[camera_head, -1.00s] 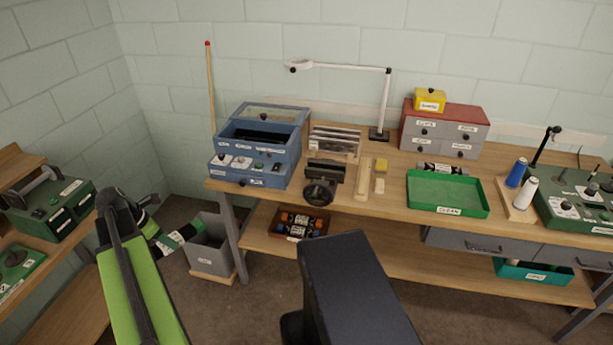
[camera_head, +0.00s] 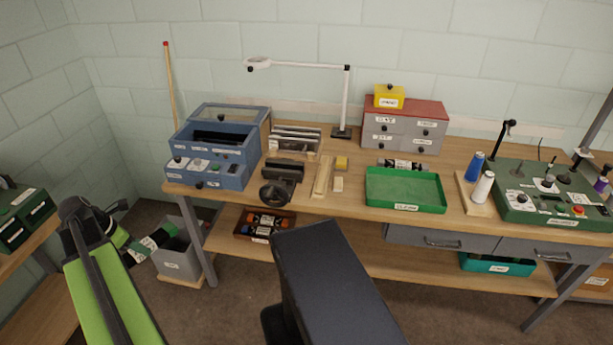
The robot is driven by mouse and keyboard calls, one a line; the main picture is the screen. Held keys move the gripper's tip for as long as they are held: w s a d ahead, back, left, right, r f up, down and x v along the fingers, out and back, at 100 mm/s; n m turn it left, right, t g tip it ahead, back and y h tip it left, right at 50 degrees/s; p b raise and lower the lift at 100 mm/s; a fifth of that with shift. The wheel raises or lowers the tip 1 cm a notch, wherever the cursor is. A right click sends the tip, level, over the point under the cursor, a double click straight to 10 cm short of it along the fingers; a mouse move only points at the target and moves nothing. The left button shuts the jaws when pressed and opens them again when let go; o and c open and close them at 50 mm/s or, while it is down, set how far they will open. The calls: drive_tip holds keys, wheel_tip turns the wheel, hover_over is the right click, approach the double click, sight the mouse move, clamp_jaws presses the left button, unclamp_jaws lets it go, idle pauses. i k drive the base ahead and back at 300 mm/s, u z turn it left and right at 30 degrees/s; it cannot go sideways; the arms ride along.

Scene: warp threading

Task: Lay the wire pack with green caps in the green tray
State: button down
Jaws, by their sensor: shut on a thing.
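The wire pack with green caps (camera_head: 153,241), dark with a white label band, is at the left in the head view. My gripper (camera_head: 136,248) is shut on it and holds it tilted in the air, in front of the grey bin. My arm partly hides the gripper, and the fingers show only small and dark. The green tray (camera_head: 405,188) lies on the workbench right of centre, far to the right of my gripper. It looks empty and has a label on its front wall.
Another dark pack with a white label (camera_head: 403,165) lies just behind the tray. Wood pieces (camera_head: 322,178) lie left of it, and a board with blue and white spools (camera_head: 480,190) stands right. A blue box (camera_head: 218,150) and lamp (camera_head: 343,100) stand on the bench (camera_head: 345,208). A grey bin (camera_head: 180,262) is below.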

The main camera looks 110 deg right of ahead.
sight(402, 186)
drive_tip(key=k, duration=1.7)
